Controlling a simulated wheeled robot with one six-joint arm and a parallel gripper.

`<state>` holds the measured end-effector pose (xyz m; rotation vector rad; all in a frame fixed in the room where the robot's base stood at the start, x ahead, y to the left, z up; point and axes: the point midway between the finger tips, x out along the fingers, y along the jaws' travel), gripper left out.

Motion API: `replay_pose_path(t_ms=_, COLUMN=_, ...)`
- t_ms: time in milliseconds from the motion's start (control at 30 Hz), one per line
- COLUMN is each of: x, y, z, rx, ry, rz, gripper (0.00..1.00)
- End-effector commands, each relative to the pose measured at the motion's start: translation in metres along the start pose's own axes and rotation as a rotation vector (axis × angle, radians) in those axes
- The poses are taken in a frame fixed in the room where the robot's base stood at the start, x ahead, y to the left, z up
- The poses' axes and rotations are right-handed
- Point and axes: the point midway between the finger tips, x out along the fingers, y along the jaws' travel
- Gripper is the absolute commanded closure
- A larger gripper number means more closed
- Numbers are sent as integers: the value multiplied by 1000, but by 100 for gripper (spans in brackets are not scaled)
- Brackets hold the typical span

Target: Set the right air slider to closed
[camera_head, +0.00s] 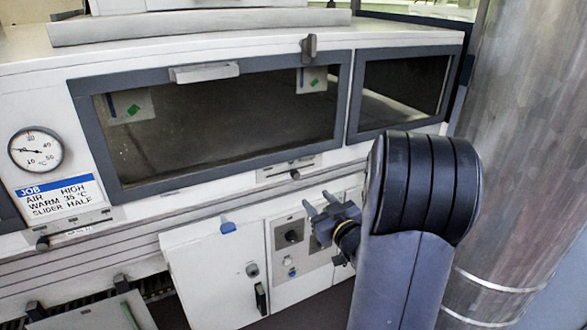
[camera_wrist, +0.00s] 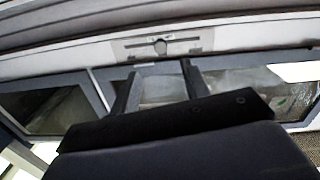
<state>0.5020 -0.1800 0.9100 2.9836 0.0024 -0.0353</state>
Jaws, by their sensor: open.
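The right air slider (camera_head: 295,174) is a small dark knob on a light plate (camera_head: 268,174) under the large window. Its knob appears near the middle of its slot. The plate also shows in the wrist view (camera_wrist: 127,47), with the knob (camera_wrist: 160,44) about mid-slot. My gripper (camera_head: 318,202) is open and empty, with its fingers pointing up-left just below the slider plate in the head view. In the wrist view my fingers (camera_wrist: 160,70) stand apart, and the knob lies beyond the gap between their tips. I see no contact.
Another slider knob (camera_head: 42,243) sits at the left under a job card (camera_head: 62,198) reading "SLIDER HALF". A dial gauge (camera_head: 36,150) is above it. A metal column (camera_head: 525,130) is at right.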

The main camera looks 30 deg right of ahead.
Motion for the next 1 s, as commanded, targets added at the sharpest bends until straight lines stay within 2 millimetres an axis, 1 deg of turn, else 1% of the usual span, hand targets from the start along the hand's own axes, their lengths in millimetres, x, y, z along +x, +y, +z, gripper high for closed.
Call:
replay_pose_path(t_ms=67, x=1, y=2, z=-1, rx=2, ry=17, rz=-5, gripper=56)
replay_pose_path(t_ms=167, x=8, y=1, z=-2, rx=2, ry=23, rz=-10, gripper=56)
replay_pose_path(t_ms=267, x=23, y=0, z=-2, rx=2, ry=23, rz=-10, gripper=56)
replay_pose_path(t_ms=500, x=70, y=0, z=-3, rx=2, ry=21, rz=-10, gripper=56)
replay_pose_path(t_ms=600, x=86, y=0, z=-4, rx=2, ry=22, rz=-9, gripper=56)
replay_pose_path(t_ms=700, x=97, y=0, z=-4, rx=2, ry=22, rz=-8, gripper=56)
replay_pose_path(t_ms=833, x=106, y=0, z=-4, rx=2, ry=20, rz=-8, gripper=56)
replay_pose_path(t_ms=1000, x=108, y=0, z=-4, rx=2, ry=20, rz=-7, gripper=56)
